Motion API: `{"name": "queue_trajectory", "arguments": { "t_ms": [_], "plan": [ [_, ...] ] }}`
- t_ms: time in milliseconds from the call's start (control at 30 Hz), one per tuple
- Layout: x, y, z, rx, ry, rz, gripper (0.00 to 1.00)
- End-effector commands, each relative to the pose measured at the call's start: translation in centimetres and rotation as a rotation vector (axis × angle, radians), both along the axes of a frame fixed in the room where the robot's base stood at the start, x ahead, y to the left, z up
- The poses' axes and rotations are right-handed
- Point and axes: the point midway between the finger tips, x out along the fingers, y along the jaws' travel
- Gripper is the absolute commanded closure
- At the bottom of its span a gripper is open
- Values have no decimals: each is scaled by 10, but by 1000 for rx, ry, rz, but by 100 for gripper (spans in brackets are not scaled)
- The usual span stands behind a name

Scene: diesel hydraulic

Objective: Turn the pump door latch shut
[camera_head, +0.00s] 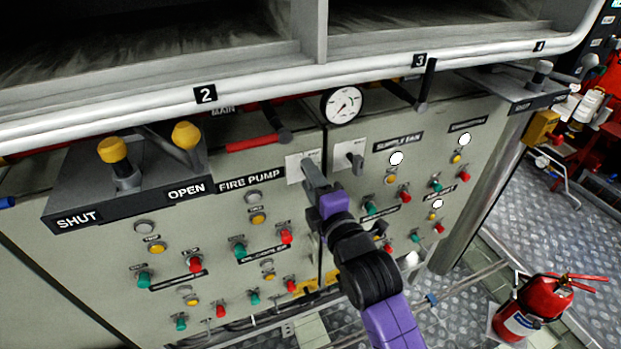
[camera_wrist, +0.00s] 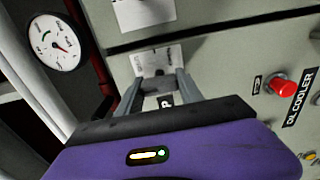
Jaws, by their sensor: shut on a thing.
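The pump door latch sits on a pale plate (camera_head: 294,170) at the upper right corner of the FIRE PUMP door (camera_head: 225,215). The plate also shows in the wrist view (camera_wrist: 150,60), with dark print partly hidden by my fingers. My gripper (camera_head: 314,172) reaches up to this plate from the lower right. In the wrist view my gripper (camera_wrist: 158,88) has its two grey fingers on either side of the latch's small handle, shut on it. The handle is mostly hidden, so its exact angle is hard to tell.
A second latch (camera_head: 356,160) sits close by on the right door. A gauge (camera_head: 342,104) and a red-handled lever (camera_head: 255,141) are just above. Buttons cover both doors, including a red one (camera_wrist: 282,88). A fire extinguisher (camera_head: 533,308) stands on the floor at right.

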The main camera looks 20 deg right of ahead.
Motion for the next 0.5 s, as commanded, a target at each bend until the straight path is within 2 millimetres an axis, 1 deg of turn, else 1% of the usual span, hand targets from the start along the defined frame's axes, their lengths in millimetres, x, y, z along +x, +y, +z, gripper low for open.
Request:
{"name": "queue_trajectory", "arguments": {
  "t_ms": [233, 267, 300, 367, 500],
  "plan": [
    [0, 1, -1, -4, 3, 1, 97],
    [0, 1, -1, -4, 3, 1, 54],
    [0, 1, -1, -3, 3, 1, 47],
    [0, 0, -1, -3, 2, 1, 35],
    [0, 0, -1, -2, 2, 0, 35]
  ]
}}
